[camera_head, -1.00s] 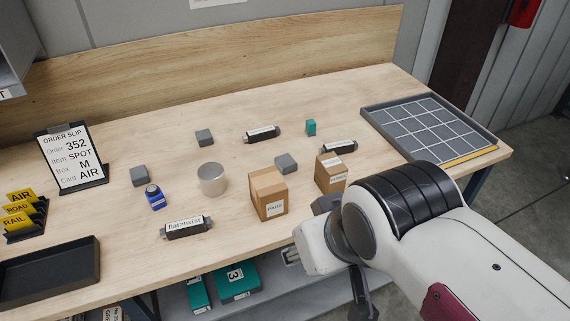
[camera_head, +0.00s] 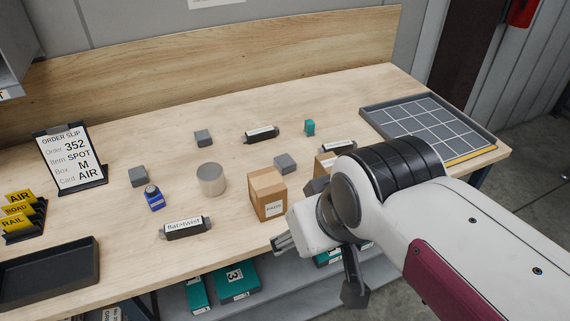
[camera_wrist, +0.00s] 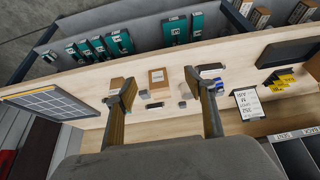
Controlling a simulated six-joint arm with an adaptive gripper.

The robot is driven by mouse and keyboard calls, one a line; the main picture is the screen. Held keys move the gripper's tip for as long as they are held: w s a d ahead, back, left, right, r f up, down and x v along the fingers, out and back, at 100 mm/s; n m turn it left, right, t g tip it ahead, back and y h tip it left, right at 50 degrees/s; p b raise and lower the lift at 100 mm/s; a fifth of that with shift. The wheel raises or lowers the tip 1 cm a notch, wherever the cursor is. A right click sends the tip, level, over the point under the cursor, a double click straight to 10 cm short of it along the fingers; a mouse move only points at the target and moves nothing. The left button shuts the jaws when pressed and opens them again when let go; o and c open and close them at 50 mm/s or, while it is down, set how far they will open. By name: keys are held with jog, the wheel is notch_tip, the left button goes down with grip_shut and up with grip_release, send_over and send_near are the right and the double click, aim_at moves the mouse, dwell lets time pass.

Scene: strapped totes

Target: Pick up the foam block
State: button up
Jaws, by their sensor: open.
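Three small grey blocks lie on the wooden bench in the head view: one at the back (camera_head: 204,138), one at the left (camera_head: 139,176) and one behind the cardboard box (camera_head: 285,163). They look like foam, but I cannot tell which one the task means. My gripper (camera_wrist: 157,90) is open and empty in the wrist view, its two fingers spread wide with the bench beyond them. In the head view my gripper is at the bench's front edge, right of the blocks and apart from them, partly hidden by my wrist.
A second box (camera_head: 326,164) is partly behind my arm. A gridded tray (camera_head: 425,125) lies at right, an empty black tray (camera_head: 50,274) at left.

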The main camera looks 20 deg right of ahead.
jog(key=w+d, duration=0.2)
jog(key=w, duration=0.8)
jog(key=n+g, duration=0.1)
send_near(289, 161)
jog(key=f, duration=0.1)
jog(key=shift+w+d+f, duration=0.2)
jog(key=shift+w+f, duration=0.1)
jog(key=shift+w, duration=0.05)
jog(key=shift+x, duration=1.25)
jog(key=shift+a, duration=0.15)
